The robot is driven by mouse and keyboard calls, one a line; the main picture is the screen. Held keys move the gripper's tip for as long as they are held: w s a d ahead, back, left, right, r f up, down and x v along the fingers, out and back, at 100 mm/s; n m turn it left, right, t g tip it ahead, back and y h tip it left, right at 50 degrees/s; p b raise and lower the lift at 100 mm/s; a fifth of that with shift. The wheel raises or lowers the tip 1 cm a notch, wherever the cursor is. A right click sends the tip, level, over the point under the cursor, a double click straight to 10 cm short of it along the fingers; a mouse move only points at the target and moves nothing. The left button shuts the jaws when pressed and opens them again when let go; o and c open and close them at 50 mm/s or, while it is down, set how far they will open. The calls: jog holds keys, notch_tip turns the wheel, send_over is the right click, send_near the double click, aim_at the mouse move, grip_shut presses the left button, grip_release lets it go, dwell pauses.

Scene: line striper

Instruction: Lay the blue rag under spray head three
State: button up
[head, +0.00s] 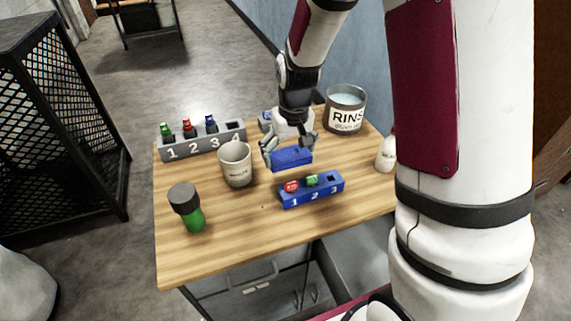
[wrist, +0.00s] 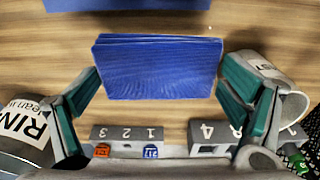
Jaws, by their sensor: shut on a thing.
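The blue rag (head: 292,158), a folded block, is between the fingers of my gripper (head: 288,150), which is shut on it. In the wrist view the rag (wrist: 157,68) spans between the two green finger pads. It is over the table behind the blue rack (head: 312,189); its exact height cannot be told. The blue rack is numbered 1 to 3, with a red piece at 1, a green piece at 2 and a dark opening at 3. The grey rack (head: 203,146) is numbered 1 to 4, with green, red and blue pieces at 1 to 3. No piece is clearly recognisable as a spray head.
A beige mug (head: 235,164) stands left of the rag. A dark-capped green container (head: 188,208) stands front left on the wooden table (head: 235,225). A rinse bucket (head: 345,108) is behind right, and a white bottle (head: 386,154) at the right edge. The front-left middle is clear.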

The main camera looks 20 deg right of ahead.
aim_at(288, 178)
jog(key=shift+f, duration=3.35)
jog(key=shift+f, duration=0.15)
jog(key=o, duration=0.9)
jog(key=shift+c, duration=0.2)
